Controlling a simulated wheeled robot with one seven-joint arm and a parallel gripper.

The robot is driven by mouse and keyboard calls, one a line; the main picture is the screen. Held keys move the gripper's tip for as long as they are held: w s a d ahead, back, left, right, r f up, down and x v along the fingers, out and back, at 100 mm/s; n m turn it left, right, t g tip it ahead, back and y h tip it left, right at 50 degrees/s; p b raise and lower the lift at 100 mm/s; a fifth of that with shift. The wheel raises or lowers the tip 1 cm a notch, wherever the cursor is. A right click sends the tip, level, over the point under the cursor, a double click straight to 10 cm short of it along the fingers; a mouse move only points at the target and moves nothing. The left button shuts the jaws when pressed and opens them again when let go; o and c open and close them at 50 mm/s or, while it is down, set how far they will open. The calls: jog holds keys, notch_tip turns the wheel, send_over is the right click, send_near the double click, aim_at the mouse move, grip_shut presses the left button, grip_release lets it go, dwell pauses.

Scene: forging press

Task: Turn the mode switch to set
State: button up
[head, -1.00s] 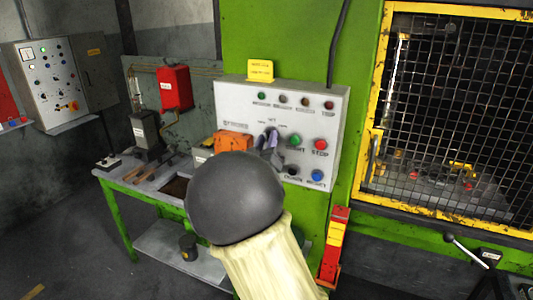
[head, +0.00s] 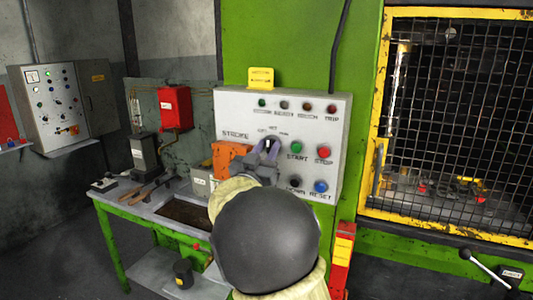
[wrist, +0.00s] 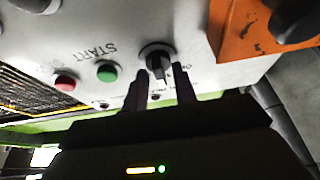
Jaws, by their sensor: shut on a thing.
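The mode switch (head: 268,145) is a black rotary knob on the grey control panel (head: 230,108), with small labels in an arc above it. In the wrist view the knob (wrist: 155,52) shows from close by, upside down, with its grip bar toward my fingers. My gripper (head: 265,149) is at the knob, and its two dark fingers (wrist: 160,86) sit on either side of the bar, shut on it. The bar points roughly to the top of the panel. The exact label it points at is too small to tell.
The green START button (head: 296,147) and red STOP button (head: 323,152) are close right of the knob. An orange box (head: 230,158) is close left. Black and blue (head: 320,186) buttons lie below. A yellow-framed mesh guard (head: 375,110) stands right, a workbench (head: 150,205) left.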

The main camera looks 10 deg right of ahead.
jog(key=o, duration=0.6)
jog(key=shift+f, duration=0.1)
jog(key=b+v, duration=0.4)
jog(key=v, duration=1.3)
jog(key=shift+s+a+b, duration=0.15)
jog(key=shift+b, duration=0.25)
